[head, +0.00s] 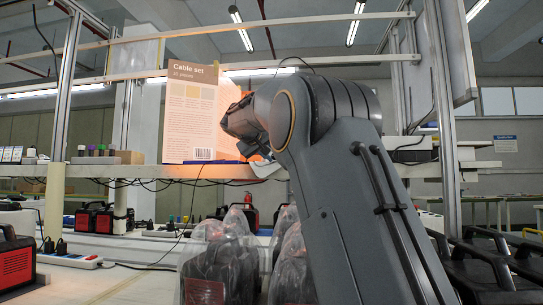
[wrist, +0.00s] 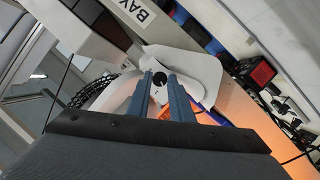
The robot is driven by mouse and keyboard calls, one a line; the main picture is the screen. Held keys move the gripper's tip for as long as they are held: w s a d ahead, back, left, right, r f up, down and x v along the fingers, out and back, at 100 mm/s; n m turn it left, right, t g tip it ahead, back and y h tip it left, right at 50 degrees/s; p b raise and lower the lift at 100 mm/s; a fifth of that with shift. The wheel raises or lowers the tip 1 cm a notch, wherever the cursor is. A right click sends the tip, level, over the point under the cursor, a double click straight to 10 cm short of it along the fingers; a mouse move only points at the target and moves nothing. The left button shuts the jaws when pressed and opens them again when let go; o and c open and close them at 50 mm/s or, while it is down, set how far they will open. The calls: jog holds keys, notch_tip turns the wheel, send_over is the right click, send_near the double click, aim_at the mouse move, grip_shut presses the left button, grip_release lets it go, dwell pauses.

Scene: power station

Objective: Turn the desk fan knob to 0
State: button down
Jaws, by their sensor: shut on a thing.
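The desk fan's white base (wrist: 185,62) shows in the wrist view, tilted in the picture. The two blue-grey fingers are closed on the knob from both sides. The knob's markings and its setting are too small to read. In the head view, a piece of the white fan base (head: 266,169) shows at the shelf edge. My arm hides the rest of the fan, the knob and the fingertips there.
A tall "Cable set" box (head: 190,110) stands on the shelf, left of my arm. A blue flat item (head: 228,162) lies at its foot. Plastic-wrapped items (head: 218,262) and black-red units (head: 95,219) stand below.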

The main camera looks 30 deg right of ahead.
dwell(0.3)
jog(key=c, duration=1.9)
grip_release()
jog(key=shift+o, duration=0.2)
jog(key=v, duration=0.7)
jog(key=shift+s+a, duration=0.25)
jog(key=shift+a, duration=0.05)
